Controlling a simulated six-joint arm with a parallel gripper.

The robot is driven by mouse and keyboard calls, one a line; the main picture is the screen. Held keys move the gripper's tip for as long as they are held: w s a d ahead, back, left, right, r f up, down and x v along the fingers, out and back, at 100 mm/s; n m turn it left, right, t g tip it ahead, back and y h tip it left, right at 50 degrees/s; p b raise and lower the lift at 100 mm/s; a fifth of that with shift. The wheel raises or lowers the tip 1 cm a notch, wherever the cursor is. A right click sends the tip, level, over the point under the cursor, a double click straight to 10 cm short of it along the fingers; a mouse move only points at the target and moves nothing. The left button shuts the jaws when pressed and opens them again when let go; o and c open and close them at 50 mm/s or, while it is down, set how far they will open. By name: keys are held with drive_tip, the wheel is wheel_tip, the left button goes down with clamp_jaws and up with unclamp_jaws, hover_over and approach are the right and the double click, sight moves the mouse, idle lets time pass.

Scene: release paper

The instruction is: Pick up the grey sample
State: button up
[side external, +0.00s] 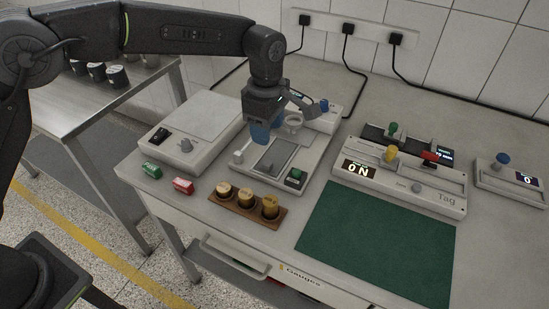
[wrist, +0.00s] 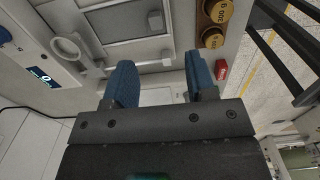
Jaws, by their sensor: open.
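A flat grey panel (side external: 275,155) lies in the top of the pale tester (side external: 262,184) on the bench. It may be the grey sample, but I cannot tell for sure. In the wrist view, grey panels (wrist: 140,52) show in the tester beyond my fingers. My gripper (side external: 262,133) has blue fingers and hangs over the back left part of the tester. In the wrist view my gripper (wrist: 160,72) is open, its fingers wide apart. A pale surface shows between them, and no object is held. The wrist hides part of the tester's back.
Left is a balance (side external: 190,132), with green (side external: 151,170) and red (side external: 183,186) blocks in front. A wooden rack (side external: 245,211) holds brass weights. A green mat (side external: 375,243) lies clear at front right. Devices with knobs (side external: 400,185) stand behind it.

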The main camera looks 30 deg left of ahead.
hover_over(270, 164)
drive_tip(key=f, duration=0.6)
drive_tip(key=shift+s+a+f, duration=0.1)
drive_tip(key=shift+s+f, duration=0.15)
drive_tip(key=shift+s, duration=0.1)
drive_tip(key=shift+w+f, duration=0.2)
drive_tip(key=shift+f, duration=1.15)
drive_tip(key=shift+w+f, duration=0.2)
drive_tip(key=shift+f, duration=1.1)
clamp_jaws()
drive_tip(key=shift+r, duration=0.1)
